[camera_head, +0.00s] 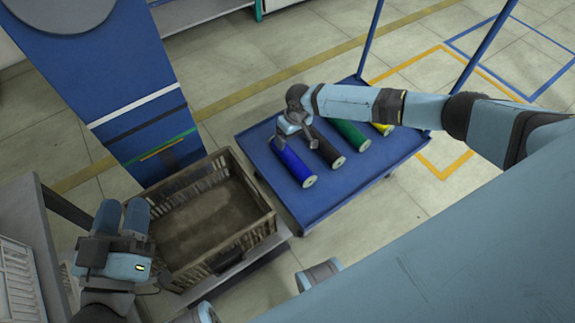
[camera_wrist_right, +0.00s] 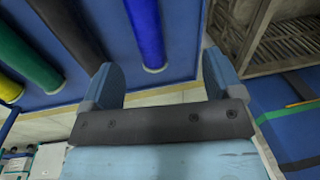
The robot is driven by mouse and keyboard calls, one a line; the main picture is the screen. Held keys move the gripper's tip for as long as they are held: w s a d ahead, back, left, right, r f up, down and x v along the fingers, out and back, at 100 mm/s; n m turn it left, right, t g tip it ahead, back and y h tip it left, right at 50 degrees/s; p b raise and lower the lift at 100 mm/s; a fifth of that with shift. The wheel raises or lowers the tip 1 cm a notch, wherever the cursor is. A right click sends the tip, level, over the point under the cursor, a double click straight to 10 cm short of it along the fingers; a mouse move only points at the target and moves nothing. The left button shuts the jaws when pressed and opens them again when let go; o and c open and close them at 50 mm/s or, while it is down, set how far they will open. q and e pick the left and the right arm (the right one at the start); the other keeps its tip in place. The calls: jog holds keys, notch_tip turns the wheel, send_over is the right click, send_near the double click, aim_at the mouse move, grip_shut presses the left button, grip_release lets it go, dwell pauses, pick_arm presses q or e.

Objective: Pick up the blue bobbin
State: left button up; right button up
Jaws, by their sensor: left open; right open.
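The blue bobbin (camera_head: 296,167) lies on the blue cart (camera_head: 318,205), leftmost in a row of bobbins. My right gripper (camera_head: 296,140) is open, at the far end of the blue bobbin, and hides part of it. In the right wrist view the blue bobbin (camera_wrist_right: 150,35) appears between the two open fingers (camera_wrist_right: 162,75), ahead of them, with nothing held. How high the fingers are above it I cannot tell. My left gripper (camera_head: 122,220) is open and empty at the left edge of the brown crate, away from the bobbins.
A black bobbin (camera_head: 326,151), a green bobbin (camera_head: 352,135) and a yellow bobbin (camera_head: 381,128) lie to the right of the blue one. The empty brown crate (camera_head: 262,232) stands left of the cart. A blue column (camera_head: 110,80) rises behind the crate.

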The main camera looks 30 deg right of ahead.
aim_at(292, 156)
jog(key=f+b, duration=0.1)
jog(key=f, duration=0.2)
jog(key=w+f+b, duration=0.1)
jog(key=f+b, duration=0.1)
jog(key=f, duration=0.1)
jog(key=d+f+b, duration=0.1)
jog(key=f, duration=0.2)
jog(key=shift+w+d, duration=0.1)
jog(key=shift+w, duration=0.05)
notch_tip(292, 156, down, 4)
jog(key=b, duration=0.3)
jog(key=shift+r, duration=0.1)
jog(key=shift+f+b, duration=0.3)
jog(key=shift+f, duration=0.25)
pick_arm(q)
notch_tip(292, 156, down, 8)
jog(key=w+m+g, duration=0.1)
jog(key=m+g, duration=0.1)
jog(key=shift+w+r, duration=0.2)
jog(key=shift+r, duration=0.05)
pick_arm(e)
jog(key=shift+c, duration=0.5)
jog(key=shift+a, duration=0.2)
jog(key=c, duration=1.1)
